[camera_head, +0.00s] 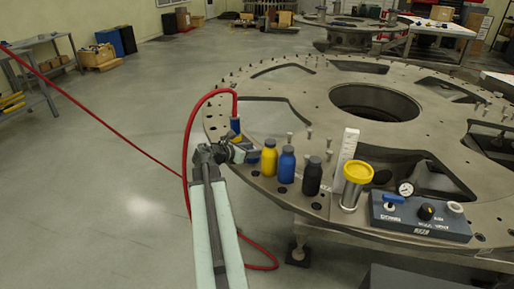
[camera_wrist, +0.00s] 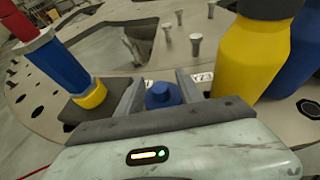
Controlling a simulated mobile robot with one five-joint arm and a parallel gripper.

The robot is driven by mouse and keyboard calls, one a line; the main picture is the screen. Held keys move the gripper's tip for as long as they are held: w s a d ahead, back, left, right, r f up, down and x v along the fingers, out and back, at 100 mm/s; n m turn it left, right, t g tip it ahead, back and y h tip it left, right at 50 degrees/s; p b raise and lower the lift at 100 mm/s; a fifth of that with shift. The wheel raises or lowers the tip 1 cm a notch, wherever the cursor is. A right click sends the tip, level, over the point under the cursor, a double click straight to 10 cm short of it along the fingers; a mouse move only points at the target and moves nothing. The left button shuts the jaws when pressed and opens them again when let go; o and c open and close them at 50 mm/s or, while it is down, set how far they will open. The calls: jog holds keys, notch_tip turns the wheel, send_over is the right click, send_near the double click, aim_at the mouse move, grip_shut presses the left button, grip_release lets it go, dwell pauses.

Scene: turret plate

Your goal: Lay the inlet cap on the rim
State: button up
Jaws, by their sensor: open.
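A small blue knob-topped piece, which looks like the inlet cap (camera_wrist: 163,95), sits between the two fingers of my gripper (camera_wrist: 162,92) in the wrist view. My gripper is open, with a finger on either side of the blue piece; I cannot tell whether either touches it. In the head view my gripper (camera_head: 240,153) is low over the near-left rim of the turret plate (camera_head: 300,100), with a bit of blue at its tip. What lies under the blue piece is hidden by the gripper body.
A blue hose fitting with a yellow ring (camera_wrist: 62,65) stands close left of my gripper, on the red hose (camera_head: 190,125). A yellow bottle (camera_head: 269,160) stands close right, then blue (camera_head: 286,167) and black (camera_head: 313,180) bottles. A yellow-lidded jar (camera_head: 350,198) and control box (camera_head: 420,215) are further right.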

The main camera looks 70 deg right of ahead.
jog(key=p+v, duration=0.2)
jog(key=v, duration=0.6)
jog(key=shift+a+r, duration=0.1)
jog(key=shift+a, duration=0.05)
jog(key=w+a+f+m+t+y, duration=0.3)
jog(key=w+a+f+m, duration=0.15)
jog(key=w+a, duration=0.7)
jog(key=w+a+f+m+t+y, duration=0.25)
jog(key=w+a+f, duration=0.35)
jog(key=w+a, duration=0.55)
jog(key=w+a+f+m+y, duration=0.2)
jog(key=a+m+y, duration=0.1)
jog(key=a, duration=1.6)
jog(key=w+a+f+m+y, duration=0.2)
jog(key=a+m+y, duration=0.1)
jog(key=a, duration=1.5)
jog(key=shift+a+f+y, duration=0.2)
jog(key=shift+a+y, duration=0.2)
jog(key=shift+y, duration=0.05)
